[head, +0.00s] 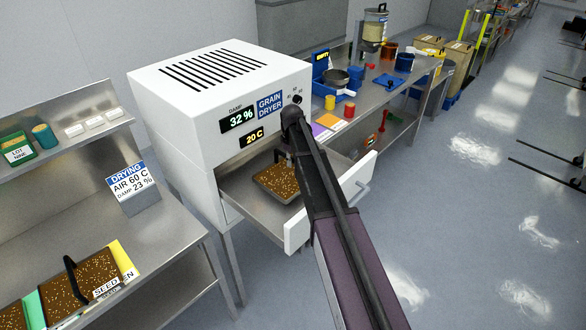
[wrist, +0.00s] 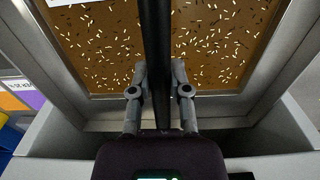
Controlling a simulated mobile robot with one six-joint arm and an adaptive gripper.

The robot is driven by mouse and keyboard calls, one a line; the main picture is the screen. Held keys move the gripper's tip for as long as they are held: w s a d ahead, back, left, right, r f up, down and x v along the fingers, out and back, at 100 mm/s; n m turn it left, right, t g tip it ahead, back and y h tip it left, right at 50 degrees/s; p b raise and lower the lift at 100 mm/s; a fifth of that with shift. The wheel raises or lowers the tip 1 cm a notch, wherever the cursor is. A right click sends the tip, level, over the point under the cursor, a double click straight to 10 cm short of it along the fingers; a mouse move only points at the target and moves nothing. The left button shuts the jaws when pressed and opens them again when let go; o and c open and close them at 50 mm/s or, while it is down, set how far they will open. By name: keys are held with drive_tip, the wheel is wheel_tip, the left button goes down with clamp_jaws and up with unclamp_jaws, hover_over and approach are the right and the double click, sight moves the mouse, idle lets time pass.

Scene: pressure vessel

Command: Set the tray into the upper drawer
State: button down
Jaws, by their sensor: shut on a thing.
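The tray (head: 277,182) is a shallow metal tray of brown grain with pale seeds. It lies within the outline of the pulled-out drawer (head: 238,192) of the white grain dryer (head: 215,95). My gripper (head: 287,158) is over the tray, partly hidden by my arm in the head view. In the wrist view my gripper (wrist: 159,80) is shut on the tray's black bar handle (wrist: 156,40). The tray (wrist: 100,50) shows beyond the fingers, with grey drawer walls (wrist: 291,60) around it. I cannot tell whether it touches the drawer floor.
The drawer's white front (head: 297,233) stands out over the aisle. A steel bench at left holds a drying sign (head: 132,183) and another handled grain tray (head: 80,285). A bench with cups and a scoop (head: 340,90) stands beyond the dryer.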

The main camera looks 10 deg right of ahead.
sight(292, 174)
drive_tip(key=shift+f+b, duration=1.3)
drive_tip(key=shift+f, duration=0.25)
drive_tip(key=shift+f, duration=0.1)
drive_tip(key=c, duration=0.6)
unclamp_jaws()
drive_tip(key=shift+r, duration=0.3)
wheel_tip(292, 174, up, 12)
drive_tip(key=p, duration=1.2)
drive_tip(key=shift+f, duration=0.1)
drive_tip(key=s+m, duration=0.2)
drive_tip(key=s, duration=0.7)
drive_tip(key=s+m, duration=0.2)
drive_tip(key=s, duration=0.8)
drive_tip(key=s+m, duration=0.3)
drive_tip(key=s, duration=0.7)
drive_tip(key=shift+s+d, duration=0.25)
drive_tip(key=shift+d, duration=0.1)
